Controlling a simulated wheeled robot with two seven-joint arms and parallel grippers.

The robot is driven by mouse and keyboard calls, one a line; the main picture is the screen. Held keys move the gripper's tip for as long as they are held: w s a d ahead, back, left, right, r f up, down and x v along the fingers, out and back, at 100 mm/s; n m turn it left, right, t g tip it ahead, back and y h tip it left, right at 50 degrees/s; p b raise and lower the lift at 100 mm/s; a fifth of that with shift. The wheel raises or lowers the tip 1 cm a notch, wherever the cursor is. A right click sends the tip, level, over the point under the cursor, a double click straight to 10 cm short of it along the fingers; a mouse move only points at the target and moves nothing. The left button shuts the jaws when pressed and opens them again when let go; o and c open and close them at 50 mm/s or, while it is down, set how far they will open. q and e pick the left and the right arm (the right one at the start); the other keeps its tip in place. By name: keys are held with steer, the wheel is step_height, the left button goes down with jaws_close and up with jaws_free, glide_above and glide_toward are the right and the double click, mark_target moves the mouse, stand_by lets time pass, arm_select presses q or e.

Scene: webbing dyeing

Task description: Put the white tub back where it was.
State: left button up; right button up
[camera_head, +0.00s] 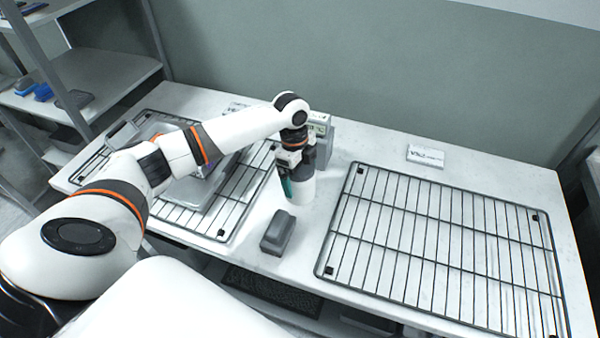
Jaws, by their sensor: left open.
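The white tub appears to be the white, upright cylinder (301,192) standing on the white table between the two wire racks. My left arm comes in from the left and ends above the tub. My left gripper (290,178) points down at it and is open. A dark, teal-edged finger shows against the tub's left side. Whether the fingers are around the tub or only beside it I cannot tell, as the gripper and wrist hide its upper part. My right gripper is not in view.
A bare wire rack (440,245) lies at right. The left wire rack (228,212) holds a grey tray (198,196), partly behind my arm. A dark grey block (278,233) lies in front of the tub. A grey device (325,145) stands behind it. A label card (425,156) stands at the back.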

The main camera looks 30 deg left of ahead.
arm_select(q)
steer(key=r, duration=0.4)
steer(key=a+r+b, duration=0.1)
steer(key=r, duration=0.3)
steer(key=r+b, duration=0.1)
steer(key=r, duration=0.3)
steer(key=shift+a+r, duration=0.15)
steer(key=shift+a, duration=0.1)
